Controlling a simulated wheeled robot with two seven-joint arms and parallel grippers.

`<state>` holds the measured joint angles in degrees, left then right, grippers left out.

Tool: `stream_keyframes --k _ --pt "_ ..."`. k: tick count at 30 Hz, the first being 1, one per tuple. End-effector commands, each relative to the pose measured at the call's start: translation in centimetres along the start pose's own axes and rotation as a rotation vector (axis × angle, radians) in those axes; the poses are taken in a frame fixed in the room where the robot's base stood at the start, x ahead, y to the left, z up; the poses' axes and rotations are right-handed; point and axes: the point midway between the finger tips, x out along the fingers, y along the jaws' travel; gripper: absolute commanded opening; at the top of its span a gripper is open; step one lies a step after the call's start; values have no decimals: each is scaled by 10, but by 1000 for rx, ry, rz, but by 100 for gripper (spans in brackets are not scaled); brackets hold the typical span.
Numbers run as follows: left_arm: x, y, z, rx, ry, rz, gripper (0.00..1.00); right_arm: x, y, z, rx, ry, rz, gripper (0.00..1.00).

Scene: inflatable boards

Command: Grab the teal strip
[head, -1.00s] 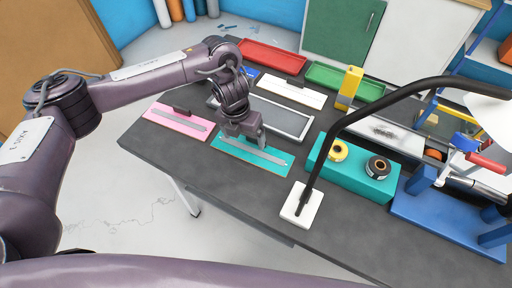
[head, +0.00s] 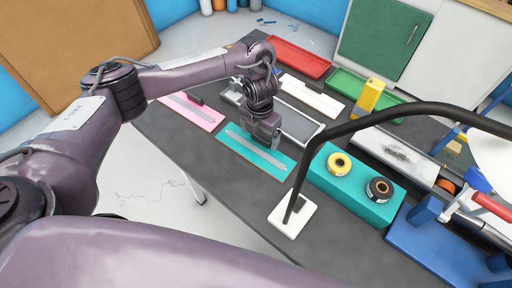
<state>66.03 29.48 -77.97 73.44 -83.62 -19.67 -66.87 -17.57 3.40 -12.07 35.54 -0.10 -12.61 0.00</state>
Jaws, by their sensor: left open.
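The teal strip (head: 238,144) lies flat on the dark table, with a long grey piece on top of it. My left gripper (head: 265,143) points down over the right half of the strip. It is open, and its fingertips are close to the strip; I cannot tell whether they touch it. The gripper hides a little of the strip's far edge. My right gripper is not in view.
A pink strip (head: 199,113) lies left of the teal one and a grey tray (head: 300,126) behind it. A teal box (head: 340,184) with two tape rolls and a lamp's white base (head: 290,214) stand to the right. The table's front edge is near the strip.

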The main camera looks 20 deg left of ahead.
Motion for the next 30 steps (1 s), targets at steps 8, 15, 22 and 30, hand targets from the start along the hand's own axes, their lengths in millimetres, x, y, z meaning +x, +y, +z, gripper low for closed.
stream_keyframes --k 8,15,22,30 --pt "19 1 1 -1 -1 1 89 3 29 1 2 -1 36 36" --pt "19 0 1 -1 -2 1 76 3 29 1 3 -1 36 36" --pt "19 0 1 -1 -2 1 46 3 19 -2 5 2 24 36" --pt "18 0 1 -1 -2 1 39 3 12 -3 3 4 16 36"
